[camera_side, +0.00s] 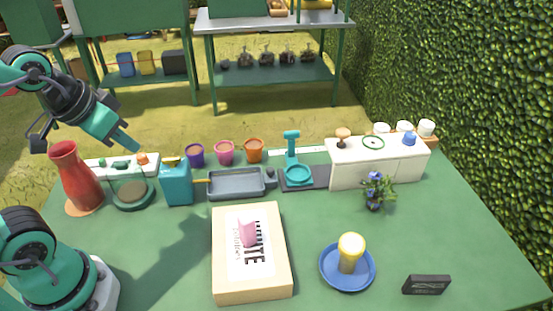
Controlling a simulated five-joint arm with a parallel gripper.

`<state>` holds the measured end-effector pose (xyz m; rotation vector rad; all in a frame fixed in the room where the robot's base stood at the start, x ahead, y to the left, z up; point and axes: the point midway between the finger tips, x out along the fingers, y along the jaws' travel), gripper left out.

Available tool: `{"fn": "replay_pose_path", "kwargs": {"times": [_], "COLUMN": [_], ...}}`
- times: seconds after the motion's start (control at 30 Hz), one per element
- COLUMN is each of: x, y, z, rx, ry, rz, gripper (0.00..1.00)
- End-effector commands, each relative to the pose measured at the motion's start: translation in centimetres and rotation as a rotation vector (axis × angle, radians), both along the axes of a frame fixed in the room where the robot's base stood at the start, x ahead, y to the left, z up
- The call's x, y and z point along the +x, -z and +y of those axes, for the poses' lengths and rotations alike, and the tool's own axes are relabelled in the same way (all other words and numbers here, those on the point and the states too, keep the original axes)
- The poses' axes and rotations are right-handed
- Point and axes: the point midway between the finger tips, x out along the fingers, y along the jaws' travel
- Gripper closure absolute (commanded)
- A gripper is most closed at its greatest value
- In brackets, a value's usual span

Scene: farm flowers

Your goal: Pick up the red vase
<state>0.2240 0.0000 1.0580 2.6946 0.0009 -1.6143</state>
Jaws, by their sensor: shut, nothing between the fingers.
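The red vase (73,174) stands at the left side of the green table, on a round tan base, and looks slightly tilted in this view. My gripper (136,149) is shut and empty. It points down and to the right, in the air to the right of the vase's mouth. It appears apart from the vase, above the area of the white tray. How far it is from the vase in depth I cannot tell.
Right of the vase are a teal-rimmed dish (134,194), a teal carton (176,184) and a grey tray (236,184). A wooden box (276,290) with a pink item and a blue plate (348,284) stand in front.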

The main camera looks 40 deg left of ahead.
Motion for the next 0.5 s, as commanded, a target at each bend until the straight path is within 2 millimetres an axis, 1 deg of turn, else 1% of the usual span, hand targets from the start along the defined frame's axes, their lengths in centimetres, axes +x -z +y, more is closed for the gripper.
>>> {"fn": "replay_pose_path", "kwargs": {"times": [0.33,0.37,0.5], "x": [0.04,0.04,0.04], "y": [-0.03,-0.03,-0.03], "z": [-0.02,-0.02,-0.02], "rx": [0.000,0.000,0.000], "ry": [0.001,0.001,0.001], "rz": [0.000,0.000,0.000], "gripper": [1.00,0.98,0.71]}}
